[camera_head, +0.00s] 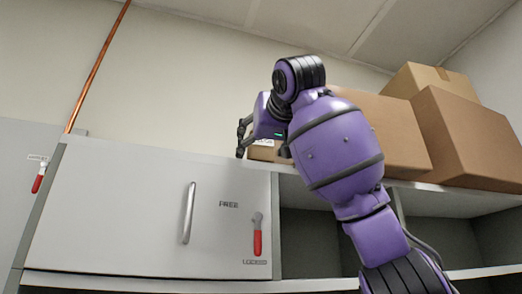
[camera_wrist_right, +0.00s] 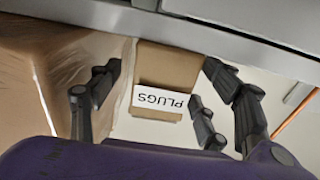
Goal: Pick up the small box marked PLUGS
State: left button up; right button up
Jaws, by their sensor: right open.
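The small brown box marked PLUGS (camera_wrist_right: 168,66) shows upside down in the right wrist view, with its white label facing the camera. It sits on top of the cabinets, and a small part of the box (camera_head: 262,153) shows in the head view behind my gripper. My right gripper (camera_wrist_right: 160,75) is open, with its black fingers spread to either side of the box. I see no clear contact between fingers and box. In the head view my right gripper (camera_head: 262,145) is partly hidden by its own wrist. My left gripper is not in view.
Large cardboard boxes (camera_head: 462,135) stand on the cabinet top to the right; one (camera_wrist_right: 25,90) is close beside the fingers. A closed cabinet door (camera_head: 120,205) with a handle and red latch is below. A copper pipe (camera_head: 97,65) runs up the wall at left.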

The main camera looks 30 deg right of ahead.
jog(key=shift+s+a, duration=0.1)
jog(key=shift+a, duration=0.1)
jog(key=c, duration=1.4)
jog(key=shift+r, duration=0.15)
